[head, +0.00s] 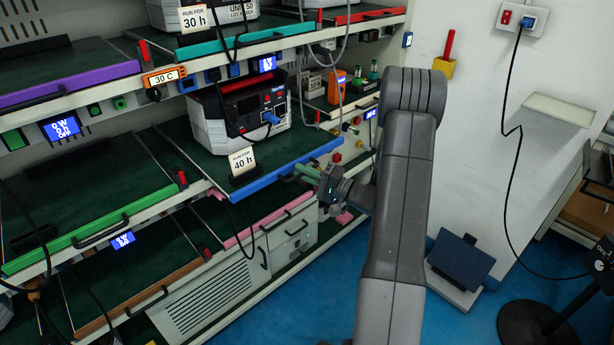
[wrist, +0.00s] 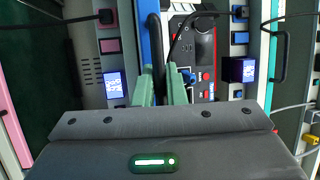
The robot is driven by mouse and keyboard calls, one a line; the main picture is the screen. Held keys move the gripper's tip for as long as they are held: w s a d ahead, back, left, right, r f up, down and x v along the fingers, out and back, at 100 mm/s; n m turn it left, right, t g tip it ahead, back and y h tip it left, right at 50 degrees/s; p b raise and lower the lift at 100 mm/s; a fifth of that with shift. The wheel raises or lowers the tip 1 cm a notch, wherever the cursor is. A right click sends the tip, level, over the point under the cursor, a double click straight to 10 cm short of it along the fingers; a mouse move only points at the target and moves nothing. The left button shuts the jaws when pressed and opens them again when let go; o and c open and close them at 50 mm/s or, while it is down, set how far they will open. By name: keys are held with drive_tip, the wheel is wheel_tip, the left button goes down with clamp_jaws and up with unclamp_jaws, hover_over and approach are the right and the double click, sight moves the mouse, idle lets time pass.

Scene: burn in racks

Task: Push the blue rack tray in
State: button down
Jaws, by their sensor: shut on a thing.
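The blue rack tray (head: 275,180) is on the middle level of the rack, its blue front edge standing out past the green-edged tray beside it. A black and white unit (head: 240,112) with a blue plug sits on it, and a "RUN FOR 40 h" card (head: 242,161) stands at its front. My gripper (head: 305,172) is at the right part of the blue front. In the wrist view the blue front (wrist: 148,35) runs upright, and the green fingers of my gripper (wrist: 162,85) are shut on its black handle (wrist: 156,50).
A green-edged tray (head: 95,230) lies left, a purple-edged tray (head: 70,86) above it and a pink-edged tray (head: 268,222) below. A black cable (head: 235,215) hangs below the blue tray.

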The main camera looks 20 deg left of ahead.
sight(270, 150)
drive_tip(key=w+a+b, duration=0.1)
drive_tip(key=a+b, duration=0.1)
drive_tip(key=a, duration=0.2)
drive_tip(key=w+a+b, duration=0.2)
drive_tip(key=a+b, duration=0.1)
drive_tip(key=a, duration=0.1)
drive_tip(key=w+a+b, duration=0.2)
drive_tip(key=a+b, duration=0.1)
drive_tip(key=a, duration=0.2)
drive_tip(key=shift+w+f, duration=0.15)
drive_tip(key=shift+a+r, duration=0.1)
drive_tip(key=shift+r, duration=0.1)
drive_tip(key=shift+w, duration=0.1)
drive_tip(key=c, duration=1.8)
unclamp_jaws()
drive_tip(key=shift+d+f, duration=0.15)
drive_tip(key=shift+d, duration=0.05)
drive_tip(key=d, duration=0.4)
drive_tip(key=d+f, duration=0.1)
drive_tip(key=d, duration=0.3)
drive_tip(key=d+f+b, duration=0.1)
drive_tip(key=d, duration=0.4)
drive_tip(key=shift+d+f, duration=0.1)
